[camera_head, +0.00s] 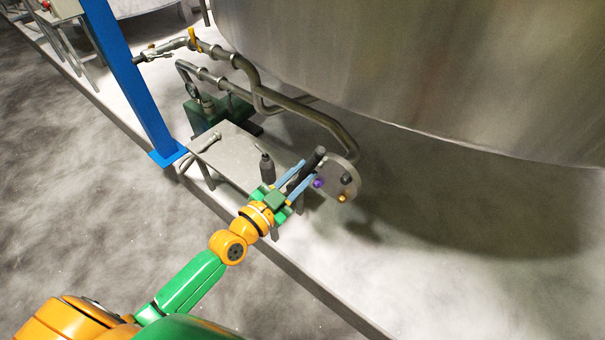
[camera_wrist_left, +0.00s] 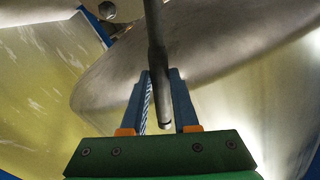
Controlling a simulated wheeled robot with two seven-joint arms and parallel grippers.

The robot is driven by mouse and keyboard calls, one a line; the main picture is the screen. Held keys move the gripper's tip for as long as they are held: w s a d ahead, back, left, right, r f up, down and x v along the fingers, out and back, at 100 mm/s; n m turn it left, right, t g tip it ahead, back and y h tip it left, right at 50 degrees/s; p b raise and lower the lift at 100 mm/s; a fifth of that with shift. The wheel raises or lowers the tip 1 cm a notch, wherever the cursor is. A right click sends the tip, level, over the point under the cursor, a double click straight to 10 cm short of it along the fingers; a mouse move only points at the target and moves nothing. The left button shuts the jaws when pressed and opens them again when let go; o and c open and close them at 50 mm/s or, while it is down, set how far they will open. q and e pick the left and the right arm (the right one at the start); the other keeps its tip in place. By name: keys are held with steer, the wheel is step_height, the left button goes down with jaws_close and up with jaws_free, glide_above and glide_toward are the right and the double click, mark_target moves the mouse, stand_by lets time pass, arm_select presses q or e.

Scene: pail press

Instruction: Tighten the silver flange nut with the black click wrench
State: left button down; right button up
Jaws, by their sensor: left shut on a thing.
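My left gripper (camera_head: 307,171) is shut on the black click wrench (camera_head: 316,156), beside the round flange plate (camera_head: 335,168). In the left wrist view the blue fingers of the left gripper (camera_wrist_left: 160,74) stand on either side of the wrench's dark shaft (camera_wrist_left: 155,35). The flange carries a purple nut (camera_head: 318,183), a gold nut (camera_head: 343,198) and a dark one (camera_head: 347,179). I cannot make out the silver nut for certain in the head view. A grey hex head (camera_wrist_left: 107,10) shows at the top of the left wrist view. Whether the wrench touches a nut is unclear. My right gripper is out of view.
A grey metal bench (camera_head: 232,150) stands left of the flange, with a dark upright tool (camera_head: 267,167) on it. A bent pipe (camera_head: 318,116) runs to the flange. A large steel tank (camera_head: 420,70) is behind, and a blue post (camera_head: 130,80) at left.

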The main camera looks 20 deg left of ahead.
mark_target(305, 173)
arm_select(q)
steer(key=shift+r, duration=0.1)
steer(key=shift+d+p, duration=0.1)
steer(key=shift+p, duration=0.25)
steer(key=b+x, duration=0.1)
steer(key=x, duration=0.2)
steer(key=shift+w+d, duration=0.15)
steer(key=shift+w, duration=0.2)
steer(key=shift+w+d+r, duration=0.1)
steer(key=shift+w+d, duration=0.05)
steer(key=shift+w, duration=0.05)
steer(key=shift+w, duration=0.15)
